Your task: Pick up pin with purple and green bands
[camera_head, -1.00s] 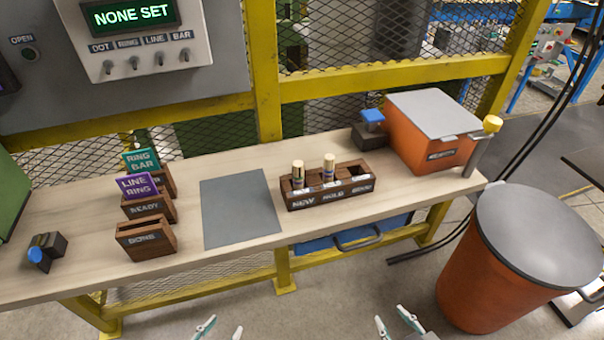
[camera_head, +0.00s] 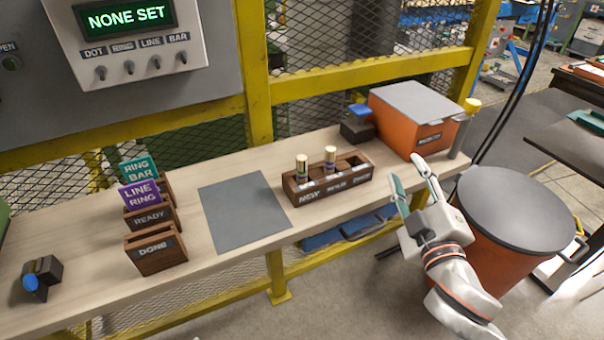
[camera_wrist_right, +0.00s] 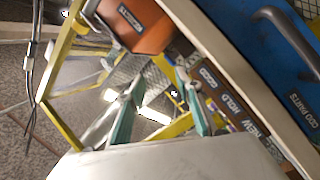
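Two pale wooden pins stand upright in the dark rack (camera_head: 340,190), which has slots labelled NEW, HOLD and a third label I cannot read surely. The left pin (camera_head: 302,168) stands in the NEW slot and the right pin (camera_head: 330,160) in the HOLD slot. Both carry dark bands; the right one's look purplish, but I cannot tell the band colours for certain. My right gripper (camera_head: 409,171) is open and empty, right of the rack and in front of the bench edge. It also shows open in the right wrist view (camera_wrist_right: 158,78). My left gripper is out of view.
An orange lidded box (camera_head: 412,122) and a blue-topped block (camera_head: 357,124) stand behind the rack. A grey mat (camera_head: 243,212) lies left of it, then the DONE holder (camera_head: 156,252) and the READY holder (camera_head: 152,218). An orange bin (camera_head: 515,220) stands near my right arm.

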